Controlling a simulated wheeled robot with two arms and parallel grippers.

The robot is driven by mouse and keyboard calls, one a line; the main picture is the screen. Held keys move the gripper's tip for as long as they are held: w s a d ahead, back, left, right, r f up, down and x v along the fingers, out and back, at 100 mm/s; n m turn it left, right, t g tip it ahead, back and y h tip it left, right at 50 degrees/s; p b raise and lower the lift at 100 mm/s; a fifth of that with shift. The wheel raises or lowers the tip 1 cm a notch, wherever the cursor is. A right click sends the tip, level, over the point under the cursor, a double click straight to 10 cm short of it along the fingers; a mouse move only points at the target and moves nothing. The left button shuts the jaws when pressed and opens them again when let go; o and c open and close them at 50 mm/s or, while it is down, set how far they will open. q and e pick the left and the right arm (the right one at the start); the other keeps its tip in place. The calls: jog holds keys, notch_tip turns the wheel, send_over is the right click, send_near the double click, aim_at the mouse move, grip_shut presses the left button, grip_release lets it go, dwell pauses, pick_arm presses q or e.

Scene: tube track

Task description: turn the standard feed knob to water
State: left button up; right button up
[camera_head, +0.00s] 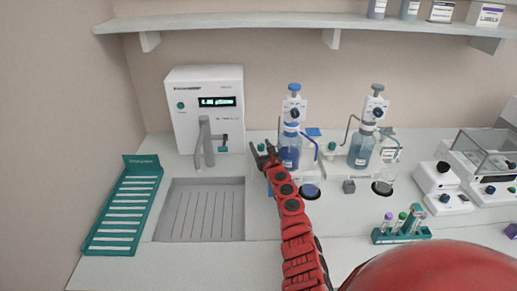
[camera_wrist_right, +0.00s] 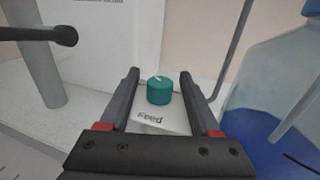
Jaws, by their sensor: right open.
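A round teal knob (camera_wrist_right: 159,91) with a white pointer mark on top sits on a small white block (camera_wrist_right: 160,118) labelled "Feed" in the right wrist view. My right gripper (camera_wrist_right: 158,79) is open, with one finger on each side of the knob and visible gaps to it. In the head view my right gripper (camera_head: 262,152) reaches in beside the left blue bottle (camera_head: 289,151), and the knob shows as a small teal spot (camera_head: 261,147). Any position labels around the knob are not readable. My left gripper is not in view.
A white water unit (camera_head: 206,95) with a grey tap (camera_head: 206,145) stands left, above a grey sink tray (camera_head: 200,212). A second dispenser bottle (camera_head: 361,150) stands right. A tube rack (camera_head: 400,236) is at the front. The blue bottle is close to my gripper's right side.

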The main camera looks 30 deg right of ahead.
jog(key=shift+b+x, duration=0.8)
jog(key=shift+x, duration=0.4)
jog(key=shift+r, duration=0.1)
grip_shut()
